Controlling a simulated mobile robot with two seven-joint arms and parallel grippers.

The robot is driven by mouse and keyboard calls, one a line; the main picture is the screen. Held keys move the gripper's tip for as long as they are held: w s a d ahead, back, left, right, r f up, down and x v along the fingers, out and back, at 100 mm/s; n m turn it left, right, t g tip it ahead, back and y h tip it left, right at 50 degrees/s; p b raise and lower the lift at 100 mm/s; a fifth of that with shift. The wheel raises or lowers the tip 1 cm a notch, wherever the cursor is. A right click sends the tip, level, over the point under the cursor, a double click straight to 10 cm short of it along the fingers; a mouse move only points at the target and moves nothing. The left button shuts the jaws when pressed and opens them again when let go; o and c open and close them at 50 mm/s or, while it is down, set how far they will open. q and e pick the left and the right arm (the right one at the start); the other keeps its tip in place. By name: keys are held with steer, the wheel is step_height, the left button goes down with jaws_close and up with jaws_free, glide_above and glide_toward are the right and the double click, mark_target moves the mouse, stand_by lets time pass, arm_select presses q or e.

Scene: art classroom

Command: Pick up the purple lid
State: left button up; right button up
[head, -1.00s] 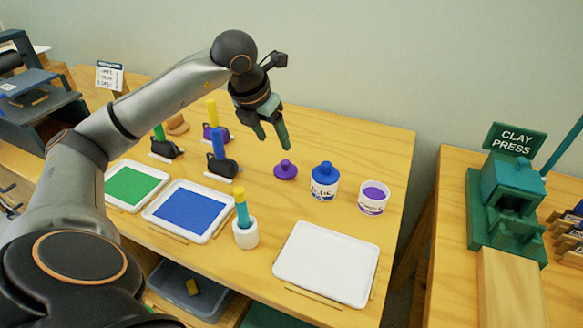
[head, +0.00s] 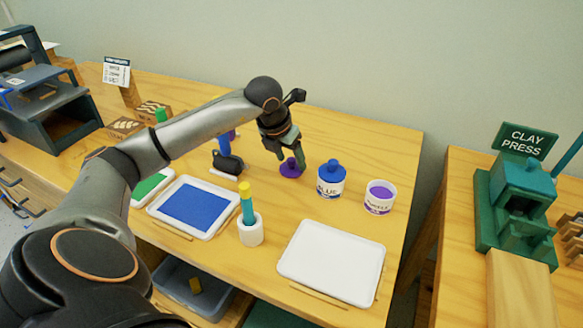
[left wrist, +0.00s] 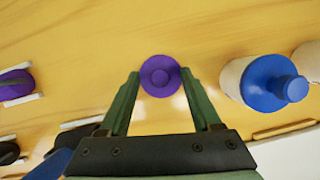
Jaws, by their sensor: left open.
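The purple lid (head: 291,168) lies flat on the wooden table, left of the blue-lidded jar. In the left wrist view the lid (left wrist: 160,76) is round with a knob on top, and it shows between the two fingertips. My left gripper (head: 289,156) is open and points down just over the lid, with one finger on each side; it also shows in the left wrist view (left wrist: 160,84). I cannot tell whether the fingers touch the lid. An open jar with purple paint (head: 380,197) stands to the right. My right gripper is not in view.
The blue-lidded jar (head: 331,180) stands close on the right of the lid. A white tray (head: 332,262), a blue paint tray (head: 193,207) and a white cup (head: 250,231) with a yellow-teal stick are nearer. The clay press (head: 512,200) stands on another table at right.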

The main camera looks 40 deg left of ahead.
arm_select(q)
jaws_close()
stand_by(0.4)
steer(key=shift+r, duration=0.15)
